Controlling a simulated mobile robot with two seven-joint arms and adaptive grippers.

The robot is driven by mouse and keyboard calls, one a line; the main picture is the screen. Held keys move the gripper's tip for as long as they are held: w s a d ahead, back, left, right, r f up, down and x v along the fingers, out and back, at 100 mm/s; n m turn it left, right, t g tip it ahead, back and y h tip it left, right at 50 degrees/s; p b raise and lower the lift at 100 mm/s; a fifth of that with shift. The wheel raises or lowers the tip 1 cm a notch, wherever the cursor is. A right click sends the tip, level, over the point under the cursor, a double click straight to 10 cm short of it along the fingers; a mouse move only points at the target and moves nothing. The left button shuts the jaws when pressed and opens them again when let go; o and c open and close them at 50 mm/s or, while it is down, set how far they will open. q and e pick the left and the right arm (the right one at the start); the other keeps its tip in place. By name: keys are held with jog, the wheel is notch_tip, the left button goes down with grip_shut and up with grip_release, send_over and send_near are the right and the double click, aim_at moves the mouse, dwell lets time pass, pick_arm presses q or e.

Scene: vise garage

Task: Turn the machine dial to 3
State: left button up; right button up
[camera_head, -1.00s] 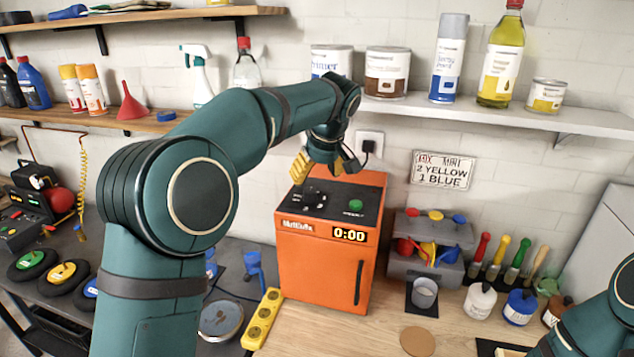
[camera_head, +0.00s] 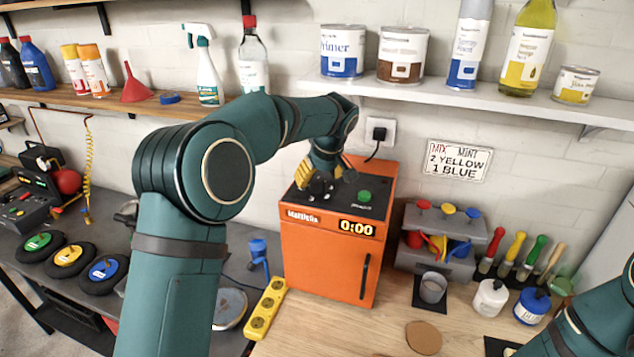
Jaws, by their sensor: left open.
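The orange machine (camera_head: 322,262) stands on the bench against the wall. Its dark top panel carries a green button (camera_head: 364,196), and its display (camera_head: 357,228) reads 0:00. The dial (camera_head: 318,187) is on the left part of the top panel, mostly hidden by my gripper. My left gripper (camera_head: 312,184), with yellow fingertips, is open and points down at the dial area. I cannot tell whether it touches the dial or around which part its fingers are. My right arm enters at the lower right; its gripper is out of the picture.
A shelf (camera_head: 420,92) with cans and bottles hangs above the machine. A yellow power strip (camera_head: 264,309) lies at its front left. A grey dispenser box (camera_head: 440,228) and a grey cup (camera_head: 433,288) stand to the right. A sign (camera_head: 457,160) hangs on the wall.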

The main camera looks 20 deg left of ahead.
pick_arm(q)
jog(key=shift+x, duration=1.35)
jog(key=shift+o, duration=0.2)
grip_shut()
